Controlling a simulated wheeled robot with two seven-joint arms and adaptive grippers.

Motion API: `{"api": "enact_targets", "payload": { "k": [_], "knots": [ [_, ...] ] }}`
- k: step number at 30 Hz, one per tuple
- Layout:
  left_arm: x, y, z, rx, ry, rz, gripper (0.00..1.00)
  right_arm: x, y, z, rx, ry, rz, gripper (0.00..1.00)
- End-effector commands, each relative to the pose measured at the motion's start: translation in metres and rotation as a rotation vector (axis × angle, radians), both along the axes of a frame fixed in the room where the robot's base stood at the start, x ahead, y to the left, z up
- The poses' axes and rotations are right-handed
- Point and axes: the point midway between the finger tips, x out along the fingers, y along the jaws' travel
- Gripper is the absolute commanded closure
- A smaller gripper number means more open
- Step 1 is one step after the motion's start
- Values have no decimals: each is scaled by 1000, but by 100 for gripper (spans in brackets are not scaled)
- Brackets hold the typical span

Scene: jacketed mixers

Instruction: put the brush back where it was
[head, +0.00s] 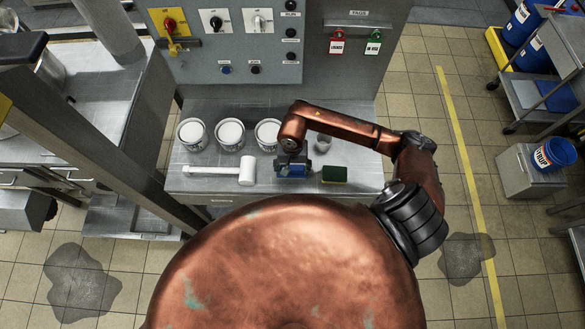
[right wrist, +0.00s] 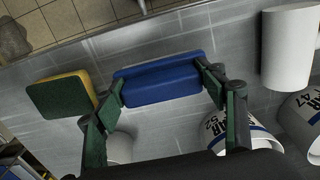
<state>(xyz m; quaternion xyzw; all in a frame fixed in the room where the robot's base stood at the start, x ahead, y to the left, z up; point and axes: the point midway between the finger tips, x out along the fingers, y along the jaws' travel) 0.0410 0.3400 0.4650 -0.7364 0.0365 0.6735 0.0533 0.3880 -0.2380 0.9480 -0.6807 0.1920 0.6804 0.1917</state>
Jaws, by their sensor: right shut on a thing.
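The brush shows as a blue block (right wrist: 158,82) between the fingers in the right wrist view. In the head view only a bit of blue (head: 291,172) shows under my right gripper (head: 293,168), over the steel bench (head: 215,178). The right gripper (right wrist: 163,88) is shut on the brush, with one green finger at each end. I cannot tell whether the brush touches the bench. My left gripper is not in view.
A green-and-yellow sponge (head: 334,174) lies right of the gripper, a white mallet (head: 246,171) left of it. Several white tubs (head: 229,134) and a small cup (head: 323,143) stand behind. A control panel (head: 230,60) rises at the back. Bench between gripper and sponge is narrow.

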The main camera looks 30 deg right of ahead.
Motion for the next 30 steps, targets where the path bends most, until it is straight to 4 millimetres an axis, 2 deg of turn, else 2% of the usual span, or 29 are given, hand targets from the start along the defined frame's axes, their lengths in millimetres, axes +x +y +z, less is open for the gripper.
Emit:
{"api": "enact_targets", "payload": {
  "k": [5,6,12,24,26,30],
  "knots": [
    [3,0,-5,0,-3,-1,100,0,0,-4,-1,-1,0,58],
    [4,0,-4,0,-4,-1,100,0,0,-3,-1,1,-1,33],
    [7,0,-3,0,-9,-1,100,0,0,-2,0,0,-1,19],
    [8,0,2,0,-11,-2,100,0,0,2,1,1,0,18],
    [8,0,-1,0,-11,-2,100,2,0,8,0,-4,1,18],
    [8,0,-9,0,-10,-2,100,2,-1,32,-3,-6,2,18]
  ]
}}
